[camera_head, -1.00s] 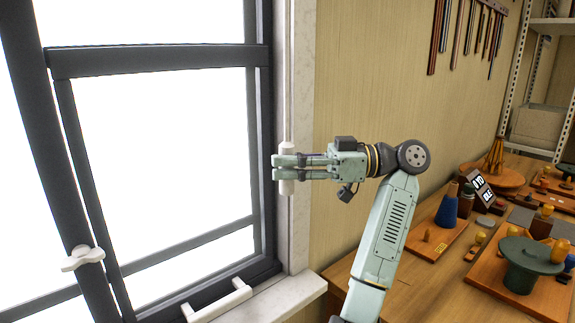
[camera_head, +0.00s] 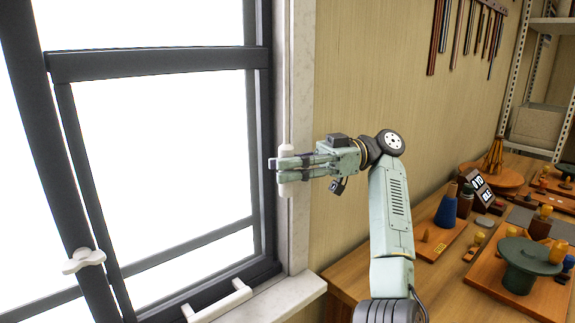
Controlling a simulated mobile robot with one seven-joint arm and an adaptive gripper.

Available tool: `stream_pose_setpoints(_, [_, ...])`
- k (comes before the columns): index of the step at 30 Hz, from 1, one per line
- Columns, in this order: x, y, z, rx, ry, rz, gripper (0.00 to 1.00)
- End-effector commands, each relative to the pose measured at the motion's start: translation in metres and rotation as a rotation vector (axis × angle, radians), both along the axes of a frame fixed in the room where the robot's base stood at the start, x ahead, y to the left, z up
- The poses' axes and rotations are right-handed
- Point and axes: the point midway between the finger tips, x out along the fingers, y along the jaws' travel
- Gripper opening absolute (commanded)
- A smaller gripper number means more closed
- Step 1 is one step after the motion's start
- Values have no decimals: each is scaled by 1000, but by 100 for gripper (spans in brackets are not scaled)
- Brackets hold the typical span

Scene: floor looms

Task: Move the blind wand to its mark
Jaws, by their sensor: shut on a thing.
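The blind wand (camera_head: 286,188) is a white grip that hangs in front of the pale frame strip at the right side of the window. My gripper (camera_head: 276,170) is shut on the wand's grip, with its fingers reaching in from the right. The fingers hide the middle of the grip; its top and bottom ends show above and below them. The wand looks close to upright. I cannot make out a mark for it.
The dark window frame (camera_head: 160,62) fills the left, with a white latch (camera_head: 84,260) and a white sill handle (camera_head: 217,301). A wooden bench (camera_head: 345,276) at the right holds several boards and turned pieces. Tools hang on the wall (camera_head: 440,40).

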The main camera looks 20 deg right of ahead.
Motion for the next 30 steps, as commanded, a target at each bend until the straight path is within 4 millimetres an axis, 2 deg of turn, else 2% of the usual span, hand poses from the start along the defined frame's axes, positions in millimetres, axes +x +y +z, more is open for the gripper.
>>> stream_pose_setpoints(8, [0, 2, 0, -4, -1, 3, 0])
stream_pose_setpoints(9, [0, 2, 0, -4, -1, 3, 25])
stream_pose_setpoints(18, [0, 1, 0, -2, -1, 2, 44])
stream_pose_setpoints(26, [0, 1, 0, -2, 0, 1, 44])
stream_pose_setpoints(30, [0, 1, 9, -3, -1, 1, 44])
